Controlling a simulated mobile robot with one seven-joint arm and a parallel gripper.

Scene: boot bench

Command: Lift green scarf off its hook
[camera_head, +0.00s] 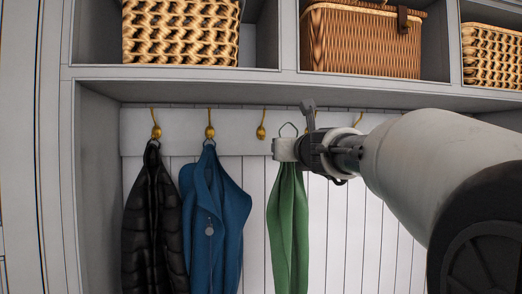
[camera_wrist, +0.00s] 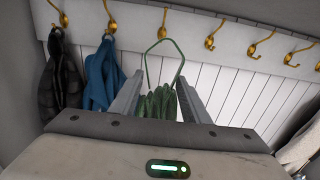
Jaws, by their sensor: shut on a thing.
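The green scarf (camera_head: 288,225) hangs straight down from my gripper (camera_head: 284,149), with its hanging loop (camera_head: 289,129) standing up above the jaws. In the wrist view my gripper (camera_wrist: 159,98) has a finger on each side of the bunched green scarf (camera_wrist: 157,104) and is shut on it. The loop (camera_wrist: 180,68) rises between the fingers. In both views the loop looks apart from the brass hooks, with no hook seen through it. In the head view it sits between the bare third hook (camera_head: 261,126) and another hook partly behind my wrist.
A black puffer jacket (camera_head: 152,225) and a blue coat (camera_head: 214,220) hang on hooks to the left. Wicker baskets (camera_head: 361,40) fill the shelf (camera_head: 180,80) above. A pale item (camera_wrist: 300,148) shows at the wrist view's lower right. White panelling lies behind the scarf.

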